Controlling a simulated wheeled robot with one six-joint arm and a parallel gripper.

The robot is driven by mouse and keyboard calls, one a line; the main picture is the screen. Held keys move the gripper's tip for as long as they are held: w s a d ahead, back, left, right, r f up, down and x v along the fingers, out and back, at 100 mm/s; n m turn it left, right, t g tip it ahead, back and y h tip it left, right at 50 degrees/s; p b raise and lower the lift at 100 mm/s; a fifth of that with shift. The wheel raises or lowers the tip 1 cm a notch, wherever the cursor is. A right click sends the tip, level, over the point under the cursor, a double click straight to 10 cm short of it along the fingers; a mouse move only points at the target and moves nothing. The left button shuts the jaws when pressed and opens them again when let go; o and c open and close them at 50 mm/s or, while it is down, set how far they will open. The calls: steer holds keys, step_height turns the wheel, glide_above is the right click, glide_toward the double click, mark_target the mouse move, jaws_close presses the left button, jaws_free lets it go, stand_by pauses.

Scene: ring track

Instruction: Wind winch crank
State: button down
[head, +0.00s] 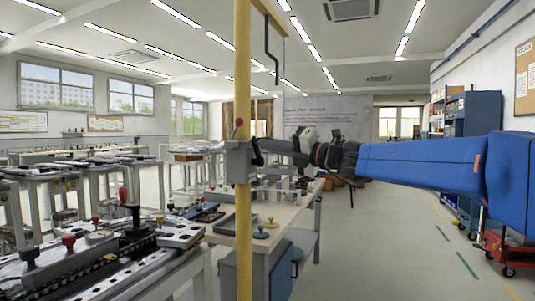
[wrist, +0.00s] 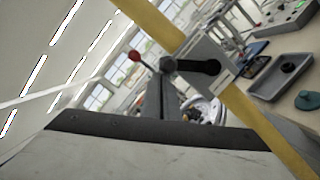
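A grey winch (head: 239,162) is fixed to the upright yellow post (head: 243,220) in the head view. A red-knobbed lever (head: 238,123) rises from it, and a short black crank part (head: 257,152) sticks out on its right side. My gripper (head: 266,146) reaches in from the right at winch height, its tip close to the black part. In the wrist view the winch (wrist: 214,62), the black crank part (wrist: 197,67) and the red knob (wrist: 134,56) show beyond my gripper (wrist: 172,98). The fingertips overlap the crank's end; contact and finger opening cannot be made out.
A workbench (head: 285,222) with trays and small knobbed parts stands behind the post. Another bench (head: 120,275) with knobbed panels fills the lower left. A red cart (head: 505,250) stands right. The floor (head: 400,245) between is clear.

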steer(key=w+r, duration=0.1)
steer(key=w+d+r, duration=0.1)
steer(key=w+r, duration=0.1)
steer(key=shift+d, duration=0.15)
steer(key=shift+w, duration=0.15)
stand_by(0.4)
stand_by(0.4)
